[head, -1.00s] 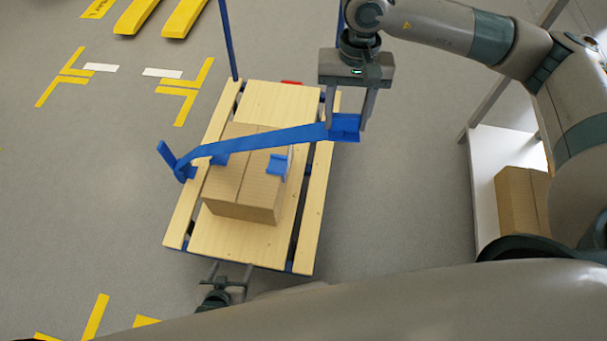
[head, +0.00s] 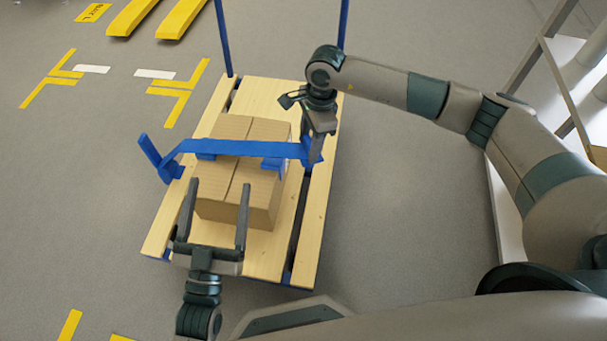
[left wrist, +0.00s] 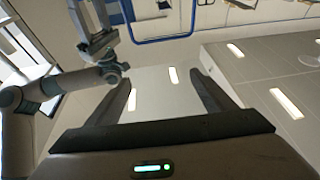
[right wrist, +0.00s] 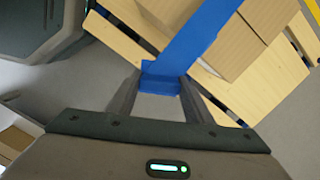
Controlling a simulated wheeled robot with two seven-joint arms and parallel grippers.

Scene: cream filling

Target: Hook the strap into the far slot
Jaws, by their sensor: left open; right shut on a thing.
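The blue strap (head: 245,148) runs across above the cardboard box (head: 228,185) on the wooden pallet (head: 322,215). Its left end meets a blue upright fitting (head: 150,152) at the pallet's left side. My right gripper (head: 317,158) is tilted at the pallet's right side, shut on the strap's blue end piece (right wrist: 160,82), which sits between its fingers in the right wrist view. My left gripper (head: 219,185) is open and empty, its fingers raised before the box's near side. In the left wrist view nothing is between them. I cannot make out the far slot.
Blue corner pieces (head: 272,163) sit under the strap at the box's edges. Two blue posts (head: 222,40) rise at the pallet's far end. A white shelf (head: 508,205) stands to the right. The floor between pallet and shelf is clear.

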